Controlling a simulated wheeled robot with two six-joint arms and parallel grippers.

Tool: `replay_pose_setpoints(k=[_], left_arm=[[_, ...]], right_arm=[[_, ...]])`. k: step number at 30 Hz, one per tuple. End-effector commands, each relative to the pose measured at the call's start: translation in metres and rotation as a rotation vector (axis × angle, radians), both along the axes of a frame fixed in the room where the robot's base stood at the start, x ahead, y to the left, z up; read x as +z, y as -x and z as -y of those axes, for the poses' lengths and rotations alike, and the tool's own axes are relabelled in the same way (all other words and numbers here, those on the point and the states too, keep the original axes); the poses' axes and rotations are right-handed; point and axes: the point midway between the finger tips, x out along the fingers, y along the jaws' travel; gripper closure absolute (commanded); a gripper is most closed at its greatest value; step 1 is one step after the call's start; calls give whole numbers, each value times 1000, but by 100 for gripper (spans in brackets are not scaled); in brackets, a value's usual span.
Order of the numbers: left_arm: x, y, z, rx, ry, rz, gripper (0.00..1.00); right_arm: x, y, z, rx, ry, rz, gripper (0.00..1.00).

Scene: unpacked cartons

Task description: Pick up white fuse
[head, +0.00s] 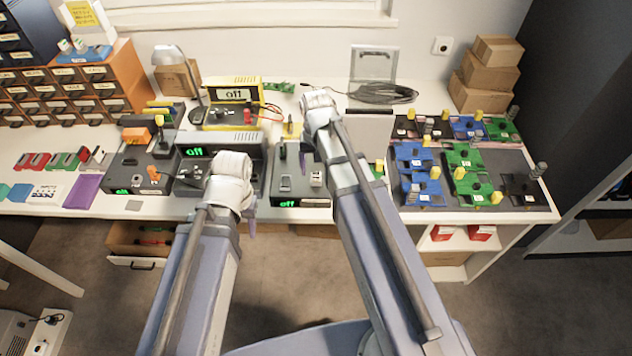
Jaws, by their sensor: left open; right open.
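A small whitish piece, possibly the white fuse (97,157), lies on the left part of the table at the right end of a row of red and green pieces; it is too small to be sure. My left gripper (249,222) is over the table's front edge, in front of the grey device with a green "off" display, well right of that row. My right gripper (303,160) is above the middle of the table. Both grippers are open, their fingers mostly hidden by my own wrists. I see nothing held in either.
Grey devices with displays (235,137) fill the table's middle. Blue and green boards (468,157) stand on the right. An orange drawer cabinet (125,75) is at the back left, cartons (488,75) at the back right. A drawer (137,262) hangs open below the table.

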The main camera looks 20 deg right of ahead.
Motion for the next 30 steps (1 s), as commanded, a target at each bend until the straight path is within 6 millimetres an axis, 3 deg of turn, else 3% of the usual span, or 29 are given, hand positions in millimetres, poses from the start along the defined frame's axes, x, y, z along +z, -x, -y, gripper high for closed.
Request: replay_pose_setpoints(k=[1,3,13,30], left_arm=[[-14,0,0,0,0,0,50],[-20,0,0,0,0,0,50],[-20,0,0,0,0,0,50],[-20,0,0,0,0,0,50]], right_arm=[[-14,0,0,0,0,0,28],[-20,0,0,0,0,0,28],[-20,0,0,1,0,0,29],[-20,0,0,1,0,0,93]])
